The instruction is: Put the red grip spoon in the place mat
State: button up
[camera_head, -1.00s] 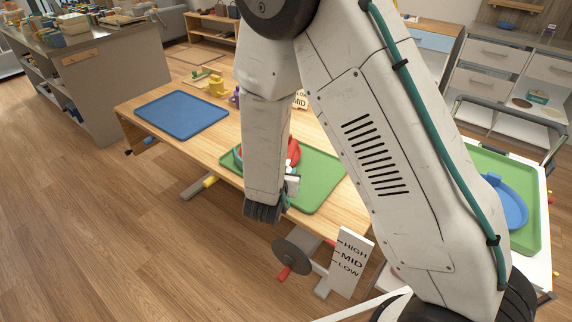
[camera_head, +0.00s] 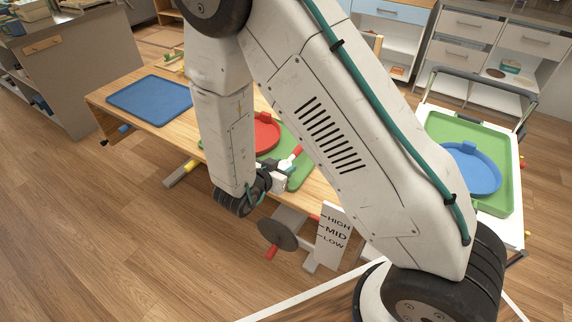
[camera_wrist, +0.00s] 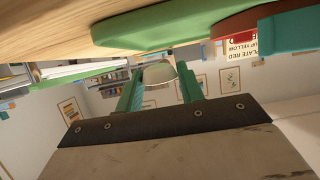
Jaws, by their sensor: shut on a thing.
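My gripper (camera_head: 276,172) is low at the front edge of the wooden table and shut on the red grip spoon (camera_head: 297,152). The spoon's red end and a pale part show just beyond the jaws in the head view. In the wrist view a pale rounded piece of it (camera_wrist: 158,72) sits between the teal fingers. A green mat (camera_head: 302,178) lies on the table with a red plate (camera_head: 266,131) on it, partly hidden by my arm. A flat blue mat (camera_head: 150,99) lies bare at the table's left end. I cannot tell which mat is meant.
A crank wheel (camera_head: 277,233) and a HIGH/MID/LOW sign (camera_head: 334,235) stand at the table's front. A cart at right holds a green tray (camera_head: 497,144) with a blue plate (camera_head: 470,168). Open floor lies at left.

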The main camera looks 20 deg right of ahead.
jog(key=w+d, duration=0.2)
jog(key=w, duration=0.1)
jog(key=shift+d+f, duration=0.2)
jog(key=shift+d, duration=0.15)
jog(key=shift+w+d+f, duration=0.15)
jog(key=shift+w+d, duration=0.05)
jog(key=shift+d, duration=0.05)
jog(key=shift+a+f, duration=0.1)
jog(key=shift+f, duration=1.5)
jog(key=shift+f, duration=0.2)
jog(key=o, duration=1)
jog(key=shift+r, duration=0.1)
